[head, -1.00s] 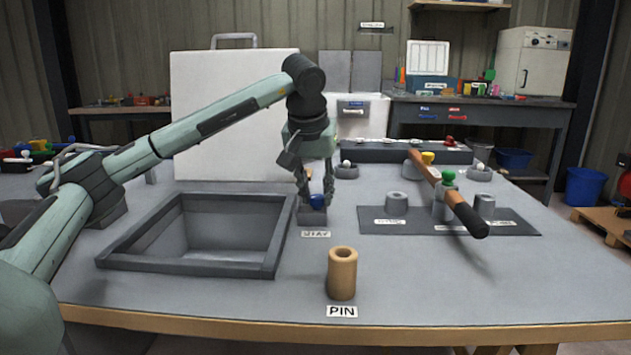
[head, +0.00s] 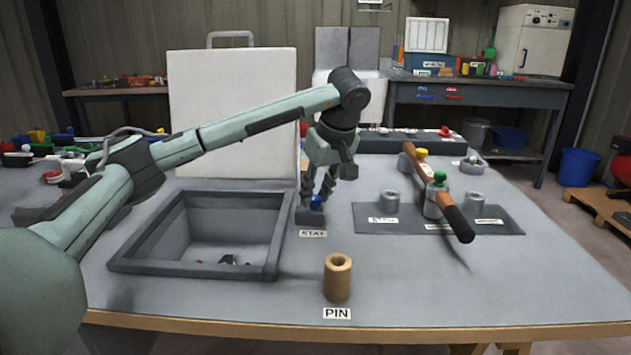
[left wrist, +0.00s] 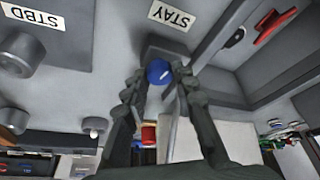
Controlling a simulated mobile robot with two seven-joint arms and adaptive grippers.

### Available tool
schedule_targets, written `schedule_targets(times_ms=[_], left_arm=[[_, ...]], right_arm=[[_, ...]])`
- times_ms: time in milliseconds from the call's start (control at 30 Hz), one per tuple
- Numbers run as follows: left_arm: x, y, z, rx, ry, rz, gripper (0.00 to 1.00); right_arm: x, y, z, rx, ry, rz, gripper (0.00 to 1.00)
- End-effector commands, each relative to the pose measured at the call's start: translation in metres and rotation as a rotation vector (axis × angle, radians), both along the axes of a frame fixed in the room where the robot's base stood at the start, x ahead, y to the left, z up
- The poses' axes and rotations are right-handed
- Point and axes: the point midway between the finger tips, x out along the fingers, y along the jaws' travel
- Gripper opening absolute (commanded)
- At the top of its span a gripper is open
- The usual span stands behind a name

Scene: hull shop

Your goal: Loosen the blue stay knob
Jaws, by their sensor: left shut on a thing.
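In the left wrist view the blue knob (left wrist: 159,72) shows between the two fingertips (left wrist: 160,76). The fingers partly hide the knob in the head view. My right gripper is not in view.
A square open bin (head: 125,266) lies left of the knob, with small items inside. A white raised panel (head: 232,110) stands behind it. A tan PIN cylinder (head: 338,278) stands in front. A dark-handled tool (head: 459,222) lies across a dark mat (head: 375,226) with grey sockets at right.

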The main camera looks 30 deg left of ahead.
Motion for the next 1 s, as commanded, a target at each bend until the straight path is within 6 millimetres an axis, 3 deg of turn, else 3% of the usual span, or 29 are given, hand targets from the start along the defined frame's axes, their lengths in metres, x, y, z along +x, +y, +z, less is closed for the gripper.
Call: schedule_targets(times_ms=[200, 333, 700, 1000], left_arm=[[0.002, 0.000, 0.003, 0.002, -0.001, 0.207, 0.00], [0.004, -0.001, 0.002, 0.000, -0.002, 0.326, 0.00], [0.006, 0.000, 0.002, 0.000, -0.005, 0.596, 0.00], [0.006, 0.001, 0.001, 0.000, -0.003, 0.699, 0.00]], right_arm=[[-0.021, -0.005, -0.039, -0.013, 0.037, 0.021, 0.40], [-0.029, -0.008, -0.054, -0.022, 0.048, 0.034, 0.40], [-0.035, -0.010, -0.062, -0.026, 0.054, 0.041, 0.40], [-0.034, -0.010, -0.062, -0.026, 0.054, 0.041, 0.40]])
